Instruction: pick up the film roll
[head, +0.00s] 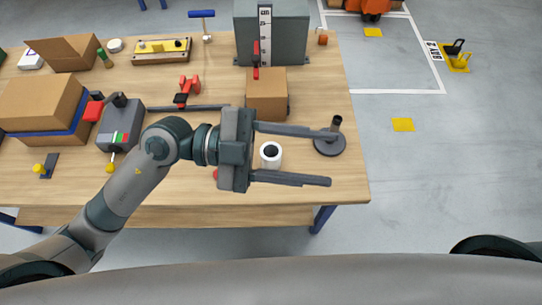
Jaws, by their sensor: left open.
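The film roll (270,156) is a short white roll with a dark core hole, standing upright on the wooden table. My left gripper (325,158) comes in from the left and is open. Its two long dark fingers point right, one on the far side of the roll and one on the near side. The roll is between the fingers in the picture, close to the palm. I cannot tell the height of the fingers above the table. My right gripper is not in view.
A dark round base with a short post (330,143) stands near the far fingertip. A cardboard box (267,93) stands behind the far finger. A grey device (121,128) and a larger carton (42,103) are at the left. The table's right edge (358,150) is close to the fingertips.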

